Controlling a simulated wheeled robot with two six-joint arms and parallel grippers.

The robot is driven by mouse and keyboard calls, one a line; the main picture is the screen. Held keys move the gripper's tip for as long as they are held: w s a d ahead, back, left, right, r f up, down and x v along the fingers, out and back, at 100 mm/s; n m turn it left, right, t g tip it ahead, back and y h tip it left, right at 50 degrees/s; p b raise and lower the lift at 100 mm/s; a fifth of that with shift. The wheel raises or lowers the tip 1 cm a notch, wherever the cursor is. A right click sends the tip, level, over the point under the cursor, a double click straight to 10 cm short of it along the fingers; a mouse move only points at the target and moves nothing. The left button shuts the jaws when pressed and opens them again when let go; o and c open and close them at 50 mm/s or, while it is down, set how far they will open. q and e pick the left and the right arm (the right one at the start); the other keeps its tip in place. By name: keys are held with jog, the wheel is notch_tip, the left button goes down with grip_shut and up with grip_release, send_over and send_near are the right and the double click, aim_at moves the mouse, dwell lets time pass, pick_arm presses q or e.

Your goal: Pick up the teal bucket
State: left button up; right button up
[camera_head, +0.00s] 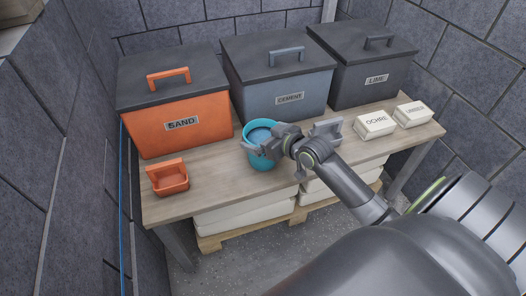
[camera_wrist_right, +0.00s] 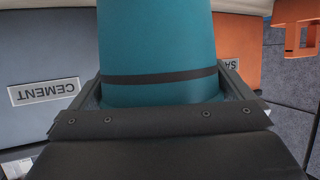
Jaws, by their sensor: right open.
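The teal bucket (camera_head: 262,162) stands upright on the wooden table near its front edge, in front of the sand and cement bins, with something blue inside. My right gripper (camera_head: 264,141) is at the bucket and hides part of its right side. In the right wrist view the bucket (camera_wrist_right: 158,50), with a dark band around it, fills the middle. My left gripper is not in view.
The table (camera_head: 215,178) also holds an orange sand bin (camera_head: 150,128), a grey cement bin (camera_head: 280,98), a dark lime bin (camera_head: 368,90), a small orange scoop (camera_head: 167,178) and two white boxes, ochre (camera_head: 375,124) and umber (camera_head: 412,114). White sacks lie on a pallet below.

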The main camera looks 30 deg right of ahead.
jog(key=shift+w, duration=0.1)
jog(key=c, duration=0.7)
jog(key=shift+r, duration=0.1)
jog(key=shift+c, duration=0.9)
